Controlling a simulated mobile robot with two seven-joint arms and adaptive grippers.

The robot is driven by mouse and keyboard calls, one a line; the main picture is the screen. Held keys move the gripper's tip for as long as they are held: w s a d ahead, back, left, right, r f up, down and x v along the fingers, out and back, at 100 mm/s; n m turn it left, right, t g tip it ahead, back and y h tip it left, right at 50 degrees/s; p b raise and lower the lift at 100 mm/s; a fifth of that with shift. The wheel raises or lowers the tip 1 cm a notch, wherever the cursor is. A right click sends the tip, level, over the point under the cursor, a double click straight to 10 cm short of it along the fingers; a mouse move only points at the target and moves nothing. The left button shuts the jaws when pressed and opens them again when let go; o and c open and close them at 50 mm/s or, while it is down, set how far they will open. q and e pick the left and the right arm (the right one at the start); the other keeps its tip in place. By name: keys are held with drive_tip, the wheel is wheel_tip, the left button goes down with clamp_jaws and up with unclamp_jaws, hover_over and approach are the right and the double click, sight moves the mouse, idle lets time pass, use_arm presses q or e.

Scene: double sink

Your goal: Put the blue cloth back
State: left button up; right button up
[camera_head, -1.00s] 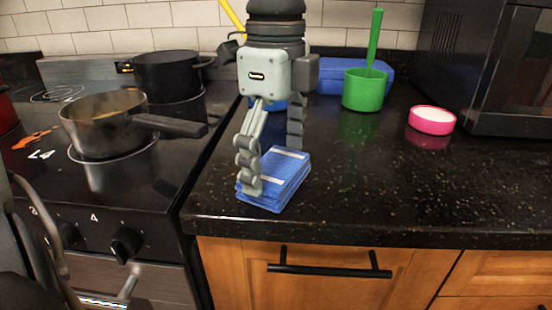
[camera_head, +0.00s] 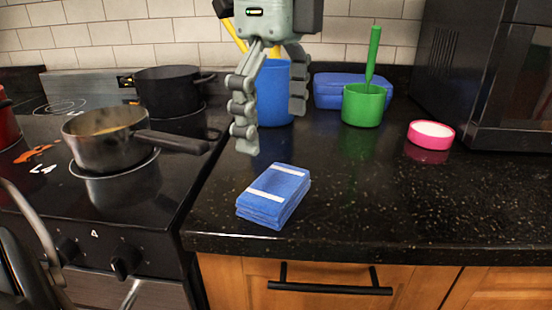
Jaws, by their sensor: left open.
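The blue cloth (camera_head: 274,196) is folded, with two pale stripes, and lies flat on the dark speckled counter (camera_head: 380,200) near its front left corner. My left gripper (camera_head: 270,130) hangs above and behind the cloth, apart from it. Its fingers are spread and hold nothing. Part of a blue container (camera_head: 274,92) shows between the fingers. At the lower left edge, a grey and black curved part is cut off, and I cannot tell whether it is my right gripper.
A steel saucepan (camera_head: 104,142) and a black pot (camera_head: 168,92) stand on the stove at left. A green cup (camera_head: 363,106), a blue box (camera_head: 340,90) and a pink dish (camera_head: 431,135) stand behind. The counter right of the cloth is clear.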

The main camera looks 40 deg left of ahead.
use_arm(q)
drive_tip(key=shift+r, duration=2.15)
drive_tip(key=shift+s, duration=0.1)
